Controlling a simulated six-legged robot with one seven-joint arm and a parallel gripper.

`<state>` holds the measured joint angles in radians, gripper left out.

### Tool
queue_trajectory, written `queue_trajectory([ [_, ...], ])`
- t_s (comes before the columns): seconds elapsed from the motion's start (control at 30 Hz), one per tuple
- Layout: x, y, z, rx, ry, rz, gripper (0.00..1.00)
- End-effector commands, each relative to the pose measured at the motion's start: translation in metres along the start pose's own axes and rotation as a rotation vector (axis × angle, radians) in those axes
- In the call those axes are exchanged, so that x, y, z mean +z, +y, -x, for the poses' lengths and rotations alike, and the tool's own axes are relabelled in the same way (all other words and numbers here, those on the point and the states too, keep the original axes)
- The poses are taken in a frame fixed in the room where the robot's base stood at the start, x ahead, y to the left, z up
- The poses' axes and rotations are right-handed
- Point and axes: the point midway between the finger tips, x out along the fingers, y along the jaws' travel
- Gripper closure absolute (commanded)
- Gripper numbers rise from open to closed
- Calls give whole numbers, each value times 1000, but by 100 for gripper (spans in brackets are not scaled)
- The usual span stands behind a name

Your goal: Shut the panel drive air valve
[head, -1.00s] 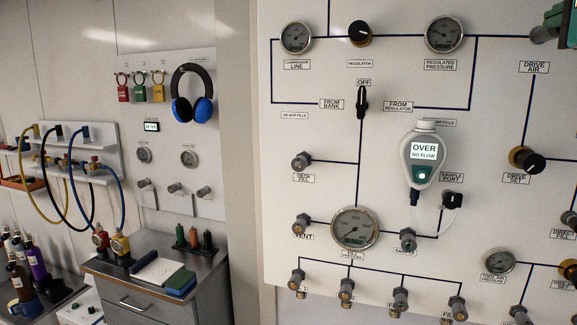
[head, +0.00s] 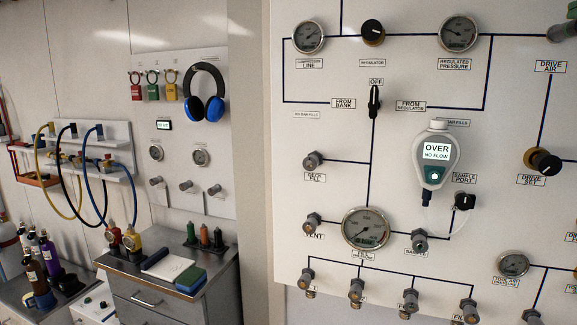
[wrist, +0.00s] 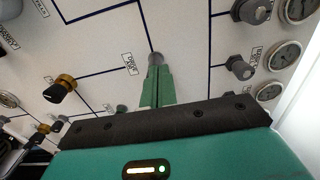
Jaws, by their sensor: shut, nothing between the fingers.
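The panel drive air valve is a grey knob (head: 562,33) at the right edge of the head view, above the DRIVE AIR label (head: 550,66). In the wrist view a grey knob (wrist: 155,57), which looks like the same valve, lies right at my fingertips, beside a small label (wrist: 129,64). My gripper (wrist: 158,72) has its green fingers together, pointing at the panel. The fingertips overlap the knob's lower part; I cannot tell whether they touch it. A bit of green from my gripper (head: 574,9) shows at the top right of the head view. The knob's handle position is hidden.
A black and brass DRIVE SET knob (head: 543,161) sits below the label. Gauges, a hanging analyser (head: 435,160) reading OVER, NO FLOW, and several grey knobs cover the panel (head: 330,210). A steel cabinet (head: 150,290) and hoses (head: 75,180) are to the left.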

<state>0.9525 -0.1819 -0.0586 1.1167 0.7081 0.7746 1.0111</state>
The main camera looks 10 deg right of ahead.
Motion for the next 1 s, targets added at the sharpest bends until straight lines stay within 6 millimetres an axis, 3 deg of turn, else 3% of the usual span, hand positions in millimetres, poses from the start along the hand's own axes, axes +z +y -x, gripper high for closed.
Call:
queue_trajectory([
  [0.3,1,0,32,1,-2,1,100],
  [1.0,-2,11,43,3,3,-1,100],
])
